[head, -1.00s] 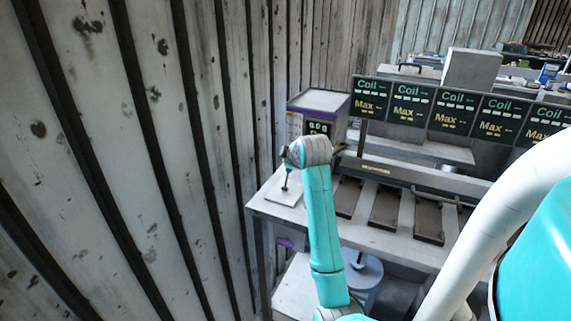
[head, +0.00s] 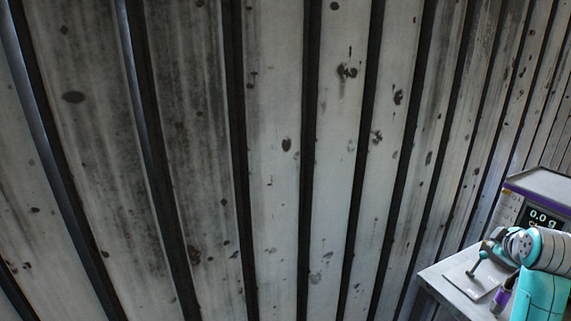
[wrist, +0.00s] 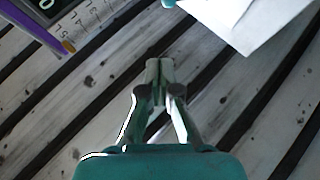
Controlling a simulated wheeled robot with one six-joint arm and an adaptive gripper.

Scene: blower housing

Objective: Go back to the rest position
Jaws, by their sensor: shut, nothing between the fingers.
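In the wrist view my gripper (wrist: 158,72) is shut, its two fingertips together with nothing between them. It is in free air, with the panelled wall behind it. In the head view my teal arm shows at the lower right corner, beside the scale. A small dark-tipped piece shows just left of its wrist joint; it is too small there to tell the fingers' state.
A scale (head: 542,193) with a purple rim and lit display stands at the right on a grey bench (head: 432,277). A pale plate (head: 462,284) lies at the bench's corner. A spotted panel wall (head: 275,150) fills most of the head view.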

